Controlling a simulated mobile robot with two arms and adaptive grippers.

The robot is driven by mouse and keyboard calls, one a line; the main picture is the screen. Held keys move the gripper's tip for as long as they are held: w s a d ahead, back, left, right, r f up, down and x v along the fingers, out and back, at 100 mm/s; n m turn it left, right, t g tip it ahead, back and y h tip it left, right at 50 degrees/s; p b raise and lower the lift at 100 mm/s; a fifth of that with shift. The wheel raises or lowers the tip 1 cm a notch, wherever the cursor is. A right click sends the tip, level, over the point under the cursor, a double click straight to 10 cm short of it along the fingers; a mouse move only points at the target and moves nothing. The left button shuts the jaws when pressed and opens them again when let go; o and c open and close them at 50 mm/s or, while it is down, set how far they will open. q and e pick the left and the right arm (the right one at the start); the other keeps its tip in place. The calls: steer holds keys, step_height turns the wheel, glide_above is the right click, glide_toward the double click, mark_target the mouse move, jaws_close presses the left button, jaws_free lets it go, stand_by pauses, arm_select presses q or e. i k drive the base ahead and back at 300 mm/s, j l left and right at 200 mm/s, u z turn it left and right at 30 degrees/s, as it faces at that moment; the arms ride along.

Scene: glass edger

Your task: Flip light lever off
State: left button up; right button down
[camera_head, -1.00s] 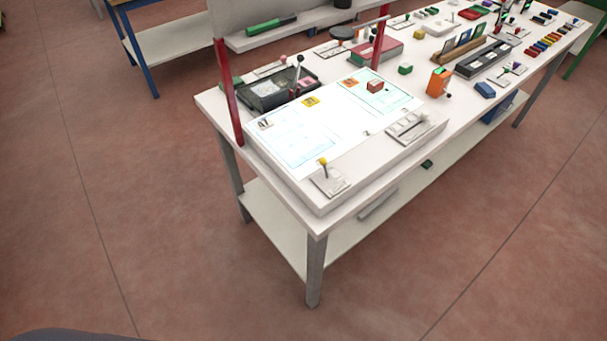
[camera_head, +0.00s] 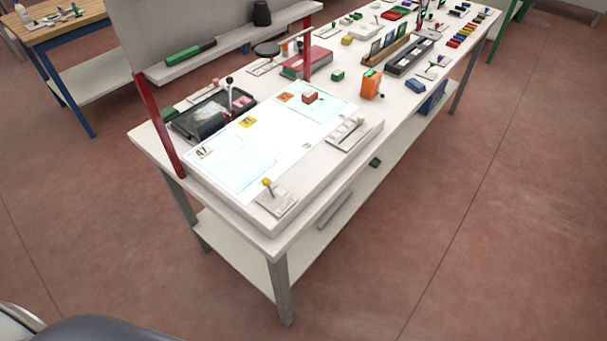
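A small lever with a yellow knob (camera_head: 267,182) stands on a pale base plate (camera_head: 278,201) at the near corner of the white light panel (camera_head: 307,160). The lever leans to the left in the picture. The panel glows bright white with pale blue drawings on it. Which of these is the light lever is not labelled. Neither of my grippers is in view.
The long white workbench (camera_head: 150,143) carries a red block (camera_head: 309,97), an orange device (camera_head: 371,84), a black tray (camera_head: 205,117) and several small items. A red post (camera_head: 160,130) stands at its left end. Open reddish floor (camera_head: 480,240) lies in front and right.

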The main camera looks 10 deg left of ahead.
mark_target(266, 181)
steer(key=z, duration=1.95)
steer(key=k+j+z, duration=0.15)
steer(key=k+j, duration=0.25)
steer(key=j, duration=0.25)
steer(key=k+j, duration=0.25)
steer(key=j, duration=0.25)
steer(key=k+j, duration=0.25)
steer(key=j, duration=0.2)
steer(key=k+j, duration=0.25)
steer(key=j, duration=0.25)
steer(key=k+j, duration=0.25)
steer(key=j, duration=0.25)
steer(key=k+j, duration=0.25)
steer(key=j, duration=0.25)
steer(key=k+j, duration=0.25)
steer(key=j, duration=0.25)
steer(key=k+j, duration=0.25)
steer(key=j, duration=0.25)
